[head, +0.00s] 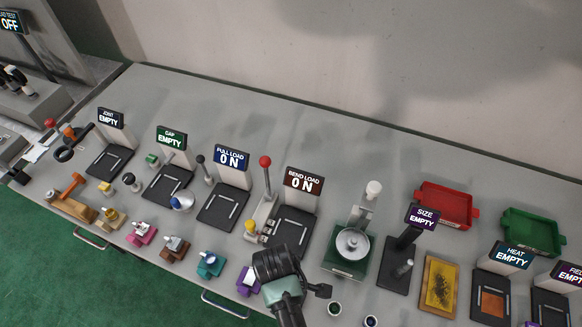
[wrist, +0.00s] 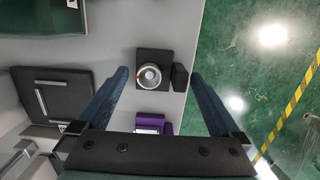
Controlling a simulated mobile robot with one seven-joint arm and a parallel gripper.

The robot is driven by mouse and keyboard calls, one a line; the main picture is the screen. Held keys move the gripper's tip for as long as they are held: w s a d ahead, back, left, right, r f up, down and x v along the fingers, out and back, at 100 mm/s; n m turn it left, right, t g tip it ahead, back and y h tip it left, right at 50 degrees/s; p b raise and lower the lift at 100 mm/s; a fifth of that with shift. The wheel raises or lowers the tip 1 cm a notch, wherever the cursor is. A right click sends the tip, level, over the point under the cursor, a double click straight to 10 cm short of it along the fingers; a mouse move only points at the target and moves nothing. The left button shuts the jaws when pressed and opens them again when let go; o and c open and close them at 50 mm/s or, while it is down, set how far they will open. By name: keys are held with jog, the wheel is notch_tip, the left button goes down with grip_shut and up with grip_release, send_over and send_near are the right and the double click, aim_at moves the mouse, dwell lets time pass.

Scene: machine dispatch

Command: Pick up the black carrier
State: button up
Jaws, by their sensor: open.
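The black carrier (wrist: 143,95) shows in the wrist view as a dark square block with a round silver part on top. A smaller black block (wrist: 180,77) sits against its right side, near the bench edge. My gripper (wrist: 159,75) is open, with one blue finger on each side of the carrier in the picture. Nothing is held between the fingers. I cannot tell how far the fingertips are above the carrier. In the head view my arm and hand cover the place where the black carrier stands, so it is hidden there.
The purple carrier (head: 247,281) stands close by, also in the wrist view (wrist: 150,123). Teal (head: 210,264), brown (head: 174,249) and pink (head: 141,233) carriers line the front edge. The bend load station (head: 294,228) and a green-based press (head: 345,265) stand behind.

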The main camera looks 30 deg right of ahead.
jog(key=shift+s+d+f, duration=0.1)
jog(key=shift+f, duration=0.75)
jog(key=c, duration=1.3)
